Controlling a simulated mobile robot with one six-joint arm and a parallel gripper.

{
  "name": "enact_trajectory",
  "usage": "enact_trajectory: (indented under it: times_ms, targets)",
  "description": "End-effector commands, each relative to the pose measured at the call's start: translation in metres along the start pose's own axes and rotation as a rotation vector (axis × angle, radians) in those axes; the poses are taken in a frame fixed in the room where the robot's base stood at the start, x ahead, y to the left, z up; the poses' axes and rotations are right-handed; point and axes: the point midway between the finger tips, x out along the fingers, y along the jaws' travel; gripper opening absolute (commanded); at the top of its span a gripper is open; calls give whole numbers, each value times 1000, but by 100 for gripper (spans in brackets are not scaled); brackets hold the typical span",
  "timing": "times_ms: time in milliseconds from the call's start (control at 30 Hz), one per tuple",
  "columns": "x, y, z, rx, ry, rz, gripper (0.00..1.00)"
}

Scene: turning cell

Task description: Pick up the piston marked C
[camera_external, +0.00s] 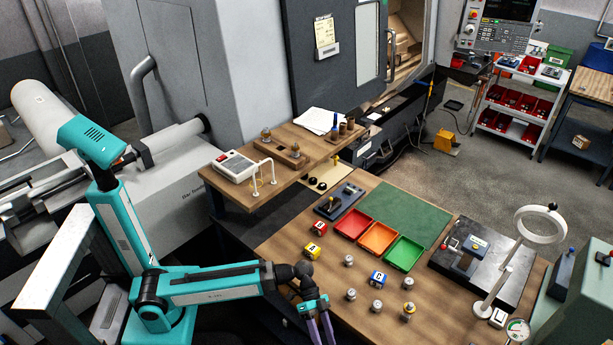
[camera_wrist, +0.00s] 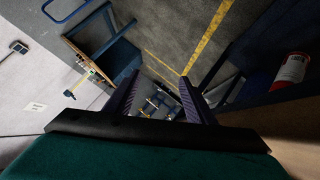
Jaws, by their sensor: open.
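The letter C shows on a blue-and-white block (camera_external: 378,278) on the wooden bench, right of my gripper. Several small silver pistons stand around it: one upper left (camera_external: 349,261), one lower left (camera_external: 351,294), one just below (camera_external: 376,306), one at right with a yellowish top (camera_external: 408,309) and one above that (camera_external: 408,283). I cannot read a mark on any piston. My gripper (camera_external: 321,330) hangs at the bench's front edge, left of these parts, pointing down. It is open and empty. In the wrist view, the two fingers (camera_wrist: 157,90) stand apart with no piston in view.
A yellow block marked A (camera_external: 312,251) and a red-and-yellow block (camera_external: 319,228) stand left of the pistons. Red (camera_external: 353,224), orange (camera_external: 377,239) and green trays (camera_external: 404,254) lie behind. A ring lamp (camera_external: 541,225) and dark plate (camera_external: 440,258) are at right.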

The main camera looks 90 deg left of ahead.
Motion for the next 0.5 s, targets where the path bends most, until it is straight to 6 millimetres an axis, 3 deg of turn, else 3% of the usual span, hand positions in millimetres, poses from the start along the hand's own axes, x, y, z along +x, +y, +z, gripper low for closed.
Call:
enact_trajectory:
  times_ms: [33, 367, 500]
  targets:
    - [-6, -10, -5, 30, 32, -28, 50]
    - [-62, -40, -52, 219, 201, -200, 50]
    - [-99, -67, -68, 285, 284, -328, 50]
